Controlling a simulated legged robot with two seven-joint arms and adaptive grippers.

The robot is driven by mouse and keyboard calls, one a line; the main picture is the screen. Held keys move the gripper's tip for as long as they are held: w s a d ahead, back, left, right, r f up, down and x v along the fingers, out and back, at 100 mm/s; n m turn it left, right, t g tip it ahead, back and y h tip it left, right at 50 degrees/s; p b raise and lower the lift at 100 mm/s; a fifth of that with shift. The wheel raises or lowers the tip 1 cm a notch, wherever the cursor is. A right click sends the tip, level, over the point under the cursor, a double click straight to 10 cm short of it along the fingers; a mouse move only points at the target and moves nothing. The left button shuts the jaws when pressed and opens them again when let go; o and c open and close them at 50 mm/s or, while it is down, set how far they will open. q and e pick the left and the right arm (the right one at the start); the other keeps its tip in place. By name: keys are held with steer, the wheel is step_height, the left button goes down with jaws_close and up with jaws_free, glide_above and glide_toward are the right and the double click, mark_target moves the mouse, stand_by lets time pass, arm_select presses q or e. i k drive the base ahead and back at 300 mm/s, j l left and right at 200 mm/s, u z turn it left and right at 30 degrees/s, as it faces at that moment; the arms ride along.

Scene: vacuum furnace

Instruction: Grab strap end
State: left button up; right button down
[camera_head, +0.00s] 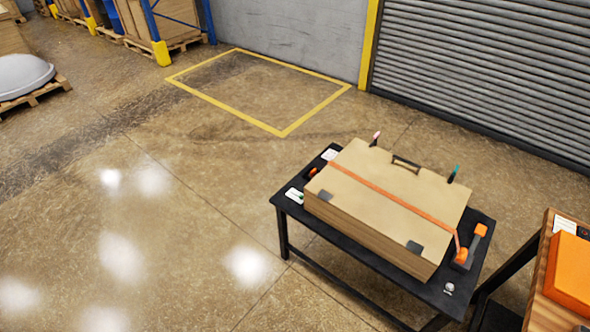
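An orange strap (395,200) runs across the top of a large tan box (350,190) lying on a black table (292,212). At its right, the strap drops over the box's edge toward an orange and dark buckle-like piece (472,245) on the tabletop. A small orange piece (312,172) sits by the box's left side and may be the strap's other end; it is too small to tell. Neither of my grippers is in view.
A wooden-topped table (543,300) with an orange case (570,272) stands at the right, close to the black table. A shutter door (480,70) is behind. The floor (170,190) to the left is clear. Pallets and a blue rack (152,22) stand far left.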

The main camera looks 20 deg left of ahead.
mark_target(313, 172)
steer(key=i+j+u, duration=0.2)
steer(key=j+u, duration=0.25)
steer(key=i+j+u, duration=0.2)
steer(key=u, duration=0.25)
steer(key=i+j+u, duration=0.15)
steer(key=u, duration=0.25)
steer(key=i+u, duration=0.45)
steer(key=i+j+u, duration=0.15)
steer(key=i, duration=0.2)
steer(key=i+u, duration=0.15)
steer(key=i, duration=0.2)
steer(key=i+z, duration=0.2)
steer(key=z, duration=0.2)
steer(key=i+j+z, duration=0.1)
steer(key=z, duration=0.3)
steer(key=i+j+z, duration=0.2)
steer(key=z, duration=0.25)
steer(key=i+z, duration=0.1)
steer(key=z, duration=0.85)
steer(key=i+j+z, duration=0.1)
steer(key=z, duration=0.35)
steer(key=i+j+z, duration=0.1)
steer(key=z, duration=0.35)
steer(key=j+z, duration=0.15)
steer(key=z, duration=0.35)
